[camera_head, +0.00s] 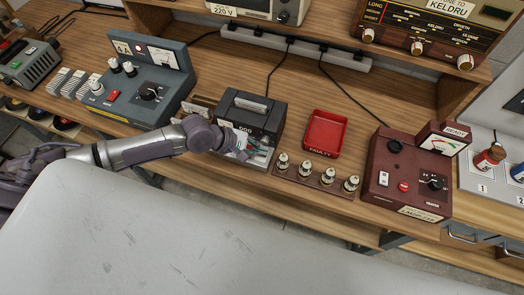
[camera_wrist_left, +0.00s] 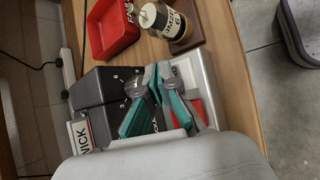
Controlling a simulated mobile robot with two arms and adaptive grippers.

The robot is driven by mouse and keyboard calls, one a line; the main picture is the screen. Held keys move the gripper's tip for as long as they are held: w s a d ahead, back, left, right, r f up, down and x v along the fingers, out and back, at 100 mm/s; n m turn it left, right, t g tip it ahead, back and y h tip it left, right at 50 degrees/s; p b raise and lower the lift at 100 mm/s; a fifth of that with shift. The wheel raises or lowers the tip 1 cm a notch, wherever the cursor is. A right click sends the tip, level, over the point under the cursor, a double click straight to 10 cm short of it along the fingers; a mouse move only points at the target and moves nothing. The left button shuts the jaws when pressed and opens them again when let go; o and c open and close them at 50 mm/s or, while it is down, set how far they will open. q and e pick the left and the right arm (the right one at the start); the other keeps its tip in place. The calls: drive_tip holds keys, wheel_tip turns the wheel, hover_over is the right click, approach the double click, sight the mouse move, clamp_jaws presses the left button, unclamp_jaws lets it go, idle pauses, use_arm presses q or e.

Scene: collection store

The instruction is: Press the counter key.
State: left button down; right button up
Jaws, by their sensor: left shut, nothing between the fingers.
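The counter (camera_head: 252,112) is a dark box with a number window, standing near the front of the wooden bench. In the left wrist view the counter (camera_wrist_left: 92,88) shows as a black body beside a pale metal plate (camera_wrist_left: 186,72). A red part (camera_wrist_left: 198,108), perhaps the key, shows partly behind one finger. My left gripper (camera_head: 246,152) is shut and empty, over the counter's front in the head view. Its teal-padded fingers show in the left wrist view (camera_wrist_left: 157,73), over the counter and plate. I cannot tell whether they touch. My right gripper is not in view.
Right of the counter are a red tray (camera_head: 325,133) marked FAULTY, a strip of several valves (camera_head: 318,178) and a maroon tester (camera_head: 405,180). A grey-blue instrument (camera_head: 148,85) stands to the left. A power strip (camera_head: 300,47) lies behind. Bare bench shows behind the tray.

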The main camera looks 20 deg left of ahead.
sight(260, 156)
use_arm(q)
drive_tip(key=shift+r, duration=0.1)
wheel_tip(260, 156, up, 3)
drive_tip(key=p, duration=0.3)
drive_tip(key=shift+r+p, duration=0.9)
drive_tip(key=shift+r, duration=0.15)
